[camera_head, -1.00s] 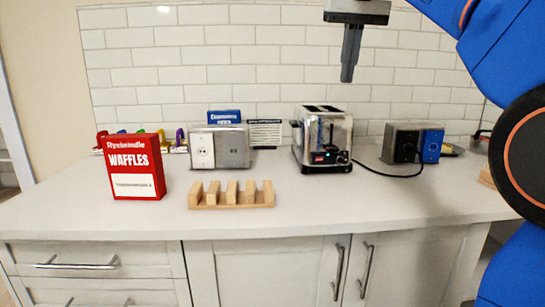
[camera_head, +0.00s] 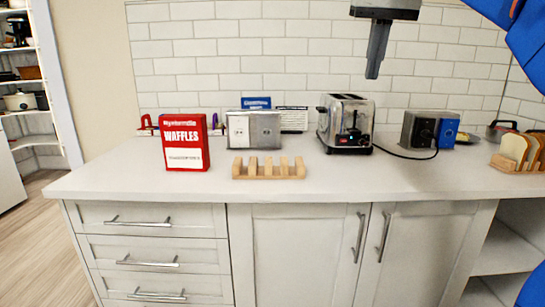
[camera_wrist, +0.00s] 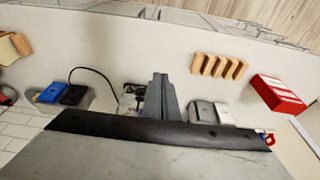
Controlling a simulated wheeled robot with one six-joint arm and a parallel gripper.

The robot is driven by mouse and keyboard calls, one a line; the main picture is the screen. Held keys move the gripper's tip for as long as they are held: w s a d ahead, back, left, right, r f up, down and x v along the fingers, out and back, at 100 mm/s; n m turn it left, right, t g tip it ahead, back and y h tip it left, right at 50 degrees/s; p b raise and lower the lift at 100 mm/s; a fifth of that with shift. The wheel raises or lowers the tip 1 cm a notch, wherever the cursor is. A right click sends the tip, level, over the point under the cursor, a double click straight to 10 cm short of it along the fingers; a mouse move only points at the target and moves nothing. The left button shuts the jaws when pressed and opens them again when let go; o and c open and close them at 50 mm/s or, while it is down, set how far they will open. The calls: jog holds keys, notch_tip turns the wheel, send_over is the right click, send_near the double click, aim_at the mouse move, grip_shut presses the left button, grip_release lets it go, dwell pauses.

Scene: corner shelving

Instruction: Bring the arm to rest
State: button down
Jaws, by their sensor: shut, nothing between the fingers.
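My gripper (camera_head: 373,72) hangs fingers down at the top of the head view, in front of the tiled wall and above the toaster (camera_head: 346,124). Its fingers are closed together and hold nothing. In the wrist view my gripper (camera_wrist: 159,80) shows as grey fingers, shut, partly covering the toaster. The blue arm is only partly in view at the right edge of the head view.
On the white counter (camera_head: 330,185) stand a red waffles box (camera_head: 186,142), an empty wooden rack (camera_head: 269,170), a metal outlet box (camera_head: 254,130) and a grey and blue box (camera_head: 430,129). A rack with bread slices (camera_head: 519,153) is at right. Shelves (camera_head: 25,107) stand far left.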

jog(key=s+d+f, duration=0.2)
jog(key=s+f, duration=0.6)
jog(key=f, duration=0.7)
jog(key=s+d+f+t, duration=0.1)
jog(key=s+d+f, duration=0.1)
jog(key=s+f, duration=0.7)
jog(key=s+d+f, duration=0.2)
jog(key=s+f, duration=0.6)
jog(key=f, duration=1.4)
jog(key=shift+s+d+t, duration=0.25)
jog(key=shift+s+t, duration=0.1)
jog(key=shift+t, duration=0.05)
